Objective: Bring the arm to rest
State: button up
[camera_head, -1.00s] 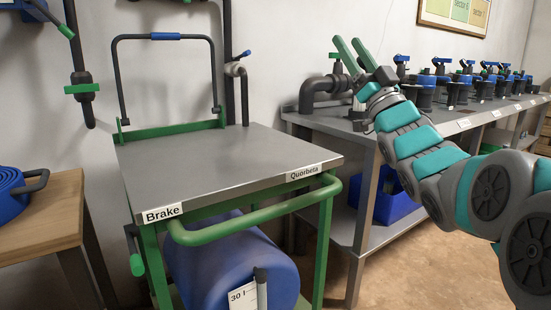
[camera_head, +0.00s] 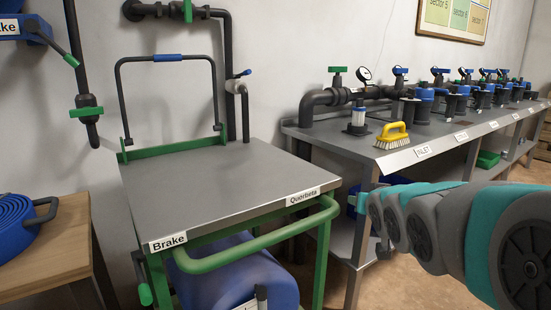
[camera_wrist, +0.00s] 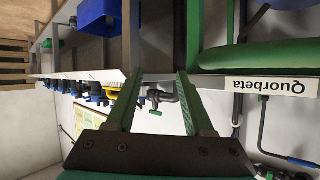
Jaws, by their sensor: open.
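My gripper (camera_wrist: 157,76) shows in the wrist view with its two green fingers apart and nothing between them. That view is upside down, and the fingers stand out against the bench edge and the wall. In the head view my arm comes in from the right edge and stretches level towards the left, in front of the workbench. The fingers cannot be made out there, at the far end of the arm links.
A green cart (camera_head: 225,180) with a "Quorbeta" label (camera_head: 303,197) stands left of my arm; the label also shows in the wrist view (camera_wrist: 270,86). The workbench (camera_head: 345,127) behind my arm carries a yellow brush (camera_head: 392,134), a filter (camera_head: 358,119) and several valves. A wooden table (camera_head: 55,240) is at left.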

jog(key=s+a+f+g+p, duration=0.1)
jog(key=s+f+g, duration=0.4)
jog(key=s, duration=0.5)
jog(key=s+a+f+g+p, duration=0.1)
jog(key=s+f+g+p, duration=0.15)
jog(key=s+f, duration=0.5)
jog(key=s+a+f+n+g+p, duration=0.1)
jog(key=s+a+g, duration=0.2)
jog(key=s, duration=1.7)
jog(key=g, duration=0.4)
jog(key=shift+s+f+n+y, duration=0.15)
jog(key=shift+s+n+y, duration=0.1)
jog(key=shift+n+y, duration=0.15)
